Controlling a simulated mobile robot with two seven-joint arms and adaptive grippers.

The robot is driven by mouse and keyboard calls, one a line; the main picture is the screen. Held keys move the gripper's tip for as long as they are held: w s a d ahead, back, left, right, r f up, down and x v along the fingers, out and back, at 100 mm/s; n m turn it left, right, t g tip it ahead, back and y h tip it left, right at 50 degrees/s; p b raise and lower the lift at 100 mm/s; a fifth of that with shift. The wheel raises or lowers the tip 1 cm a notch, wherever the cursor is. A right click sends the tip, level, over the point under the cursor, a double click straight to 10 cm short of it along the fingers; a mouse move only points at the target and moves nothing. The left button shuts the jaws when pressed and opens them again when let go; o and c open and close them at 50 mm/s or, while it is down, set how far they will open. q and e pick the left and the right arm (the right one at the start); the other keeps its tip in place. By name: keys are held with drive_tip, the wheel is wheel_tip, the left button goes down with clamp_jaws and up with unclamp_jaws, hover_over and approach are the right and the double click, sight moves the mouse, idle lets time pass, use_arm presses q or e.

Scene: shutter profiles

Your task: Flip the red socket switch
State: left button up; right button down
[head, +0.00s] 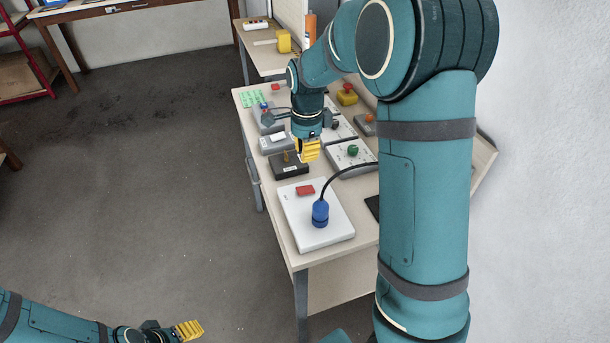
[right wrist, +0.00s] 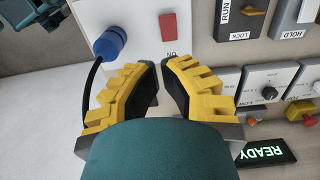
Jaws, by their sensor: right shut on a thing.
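The red socket switch (head: 305,190) is a small red rocker on the white socket panel (head: 335,237). In the right wrist view the red switch (right wrist: 168,27) is beyond the yellow fingertips, with a label beside it. A blue plug (head: 320,213) with a black cable sits on the same panel. My right gripper (head: 309,150) is above the bench, behind the switch and apart from it. In the right wrist view its jaws (right wrist: 160,66) are close together at the tips; what they hold cannot be made out. My left gripper (head: 188,330) is low at the left, away from the bench.
A black box (head: 290,168) with a yellow lever stands just behind the panel. A box with a green knob (head: 351,158) is to its right. Several other devices fill the bench behind. A lit READY sign (right wrist: 268,152) shows in the right wrist view. The floor left of the bench is clear.

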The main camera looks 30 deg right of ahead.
drive_tip(key=shift+w+d+r, duration=0.15)
drive_tip(key=shift+w, duration=0.05)
idle(0.3)
drive_tip(key=shift+d, duration=0.1)
drive_tip(key=shift+s+d+r+p, duration=0.2)
drive_tip(key=shift+d+p, duration=0.1)
drive_tip(key=shift+d, duration=0.35)
